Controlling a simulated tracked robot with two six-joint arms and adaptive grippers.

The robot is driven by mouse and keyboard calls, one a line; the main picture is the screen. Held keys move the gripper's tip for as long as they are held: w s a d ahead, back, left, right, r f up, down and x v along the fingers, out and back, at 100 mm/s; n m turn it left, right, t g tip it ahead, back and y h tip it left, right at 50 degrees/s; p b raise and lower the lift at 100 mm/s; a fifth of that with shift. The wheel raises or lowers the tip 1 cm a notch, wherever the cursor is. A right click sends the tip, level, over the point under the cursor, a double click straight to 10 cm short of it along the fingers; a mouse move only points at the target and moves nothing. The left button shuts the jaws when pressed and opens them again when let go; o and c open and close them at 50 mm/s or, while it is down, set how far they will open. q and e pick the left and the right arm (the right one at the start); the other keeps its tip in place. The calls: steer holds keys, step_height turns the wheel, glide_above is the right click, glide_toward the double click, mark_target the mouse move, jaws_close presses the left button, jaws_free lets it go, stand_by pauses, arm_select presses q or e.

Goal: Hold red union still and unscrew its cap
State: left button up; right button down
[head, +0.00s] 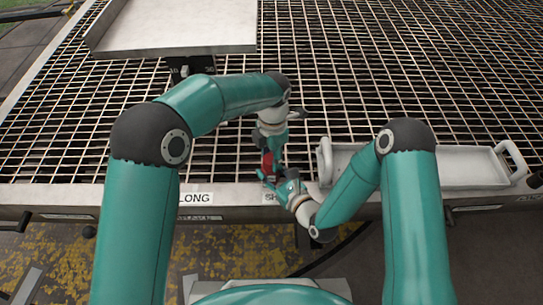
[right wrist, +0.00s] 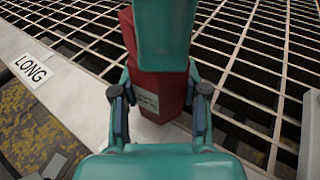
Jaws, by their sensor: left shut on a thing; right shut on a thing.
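The red union (head: 268,163) stands upright at the near edge of the grating, above the label strip. In the right wrist view its red body (right wrist: 150,88) with a small pale label fills the middle. My right gripper (head: 277,181) is shut on its lower body from the near side, one finger on each flank. My left gripper (head: 270,145) comes down from above and is shut on its upper end. A teal part in the right wrist view covers that upper end. The cap is hidden, and I cannot tell it apart from the body.
A grey plate (head: 175,30) stands at the back left. A LONG label (head: 195,198) is on the near rail.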

arm_select(q)
steer(key=o, duration=1.3)
steer(key=shift+c, duration=0.2)
steer(key=shift+o, duration=0.5)
steer(key=shift+w+r, duration=0.1)
steer(key=shift+r, duration=1.9)
